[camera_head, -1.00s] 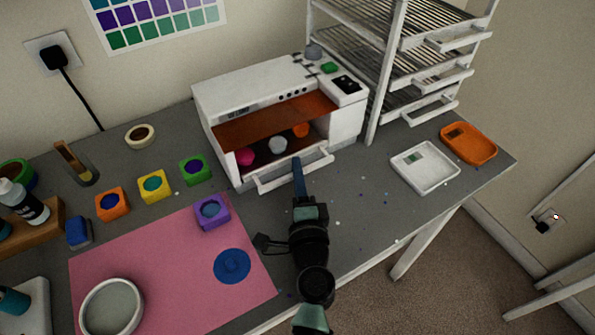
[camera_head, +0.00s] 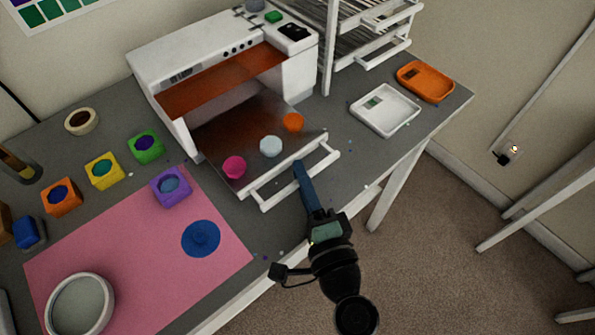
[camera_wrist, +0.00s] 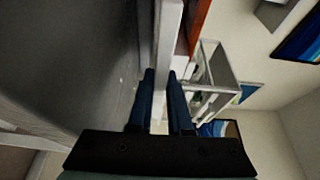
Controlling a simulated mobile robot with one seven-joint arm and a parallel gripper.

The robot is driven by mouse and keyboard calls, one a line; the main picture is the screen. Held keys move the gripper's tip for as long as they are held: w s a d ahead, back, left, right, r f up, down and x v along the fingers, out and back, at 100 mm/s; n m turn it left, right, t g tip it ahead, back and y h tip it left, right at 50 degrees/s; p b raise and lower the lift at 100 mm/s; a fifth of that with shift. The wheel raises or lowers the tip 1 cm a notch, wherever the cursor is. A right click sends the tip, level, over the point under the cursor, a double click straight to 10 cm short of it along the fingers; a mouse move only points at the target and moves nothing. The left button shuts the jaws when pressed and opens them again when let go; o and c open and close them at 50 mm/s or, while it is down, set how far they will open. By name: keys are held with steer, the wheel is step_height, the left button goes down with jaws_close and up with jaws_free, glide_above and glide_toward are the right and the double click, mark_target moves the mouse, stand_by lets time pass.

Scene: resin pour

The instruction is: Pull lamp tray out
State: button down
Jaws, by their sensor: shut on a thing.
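The white lamp box (camera_head: 225,65) stands at the back of the grey table with its front open. Its lamp tray (camera_head: 245,118) sticks out well past the front. A pink (camera_head: 234,167), a pale blue-white (camera_head: 271,146) and an orange (camera_head: 293,122) round piece sit on the tray. A white bar handle (camera_head: 290,176) runs along the tray's front. My gripper (camera_head: 299,168) is shut on the handle near its middle. In the wrist view, the blue fingers (camera_wrist: 160,78) close around the white bar; the contact itself is partly hidden.
A pink mat (camera_head: 130,255), a purple mould (camera_head: 171,187) and a blue disc (camera_head: 201,238) lie to the left. The table's front edge is close to my gripper.

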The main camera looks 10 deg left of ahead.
steer(key=c, duration=0.8)
jaws_free()
steer(key=shift+c, duration=0.2)
steer(key=b+v, duration=0.2)
steer(key=v, duration=1.1)
steer(key=shift+b, duration=0.4)
steer(key=shift+a, duration=0.1)
